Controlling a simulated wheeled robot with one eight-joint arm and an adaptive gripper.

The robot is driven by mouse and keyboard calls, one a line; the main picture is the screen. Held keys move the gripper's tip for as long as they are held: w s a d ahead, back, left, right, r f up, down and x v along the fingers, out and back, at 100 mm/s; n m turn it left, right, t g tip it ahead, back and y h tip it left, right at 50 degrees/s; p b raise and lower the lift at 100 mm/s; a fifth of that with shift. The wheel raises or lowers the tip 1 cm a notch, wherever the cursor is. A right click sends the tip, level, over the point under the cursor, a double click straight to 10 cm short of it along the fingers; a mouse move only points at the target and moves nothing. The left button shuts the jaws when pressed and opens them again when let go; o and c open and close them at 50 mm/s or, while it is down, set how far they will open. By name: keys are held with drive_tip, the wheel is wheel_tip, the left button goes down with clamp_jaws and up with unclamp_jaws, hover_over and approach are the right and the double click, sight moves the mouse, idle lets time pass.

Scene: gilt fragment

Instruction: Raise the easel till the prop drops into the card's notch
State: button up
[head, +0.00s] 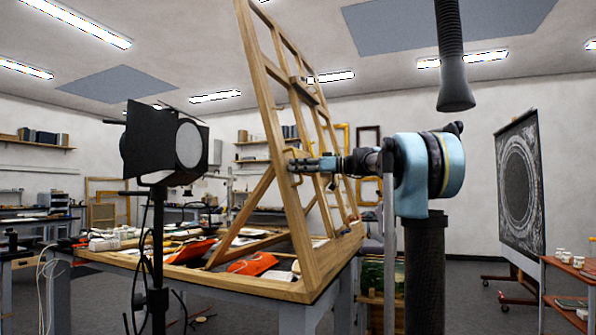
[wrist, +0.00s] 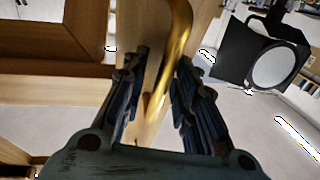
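The easel (head: 277,130) is a large wooden frame, raised steeply and tilted above its wooden base on the table. A diagonal wooden strut (head: 240,217), which looks like the prop, runs from the frame down toward the base. The card and its notch cannot be made out. My gripper (head: 294,165) is at the frame's near side rail, about mid-height. In the wrist view a curved brass handle (wrist: 177,50) on the wood lies between my two fingers (wrist: 162,75). The fingers stand apart with a gap visible beside the handle; firm contact is not visible.
A black studio lamp (head: 160,145) on a stand is left of the easel. Orange items (head: 252,264) lie on the cluttered table (head: 287,290). A black hose (head: 452,60) hangs above my arm. A framed dark panel (head: 521,190) and a red cart (head: 567,278) stand at right.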

clamp_jaws()
drive_tip(key=shift+s+d+r, duration=0.1)
drive_tip(key=shift+s+d, duration=0.1)
drive_tip(key=shift+d, duration=0.3)
drive_tip(key=shift+s+d+r, duration=0.1)
drive_tip(key=shift+s+d, duration=0.1)
drive_tip(key=shift+d, duration=0.3)
drive_tip(key=shift+a+f, duration=0.1)
drive_tip(key=shift+o, duration=1.8)
unclamp_jaws()
drive_tip(key=shift+w, duration=0.1)
drive_tip(key=s+d, duration=0.2)
drive_tip(key=d, duration=1)
drive_tip(key=shift+f, duration=0.35)
